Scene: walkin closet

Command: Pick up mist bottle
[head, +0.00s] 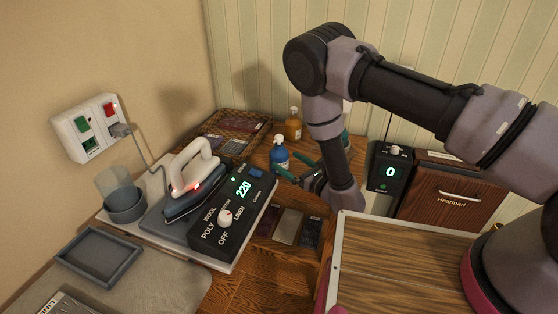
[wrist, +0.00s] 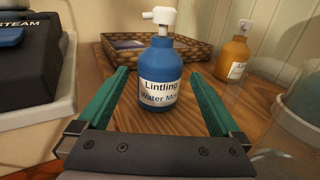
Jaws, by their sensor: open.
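The mist bottle (wrist: 160,78) is blue with a white pump top and a label reading "Lintling Water Mist". It stands upright on the wooden counter. In the head view the blue bottle (head: 279,155) is just beyond my gripper's fingers. My gripper (head: 290,168) is open and empty. In the wrist view its green fingers (wrist: 158,100) point toward the bottle, one to each side of its lower part. Whether the fingertips reach level with the bottle I cannot tell.
An orange pump bottle (wrist: 234,55) stands behind to the right. A wicker tray (wrist: 120,43) lies behind the bottle. A clear container (wrist: 300,115) is close on the right. An iron (head: 190,180) and its control box (head: 233,215) stand left of my gripper.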

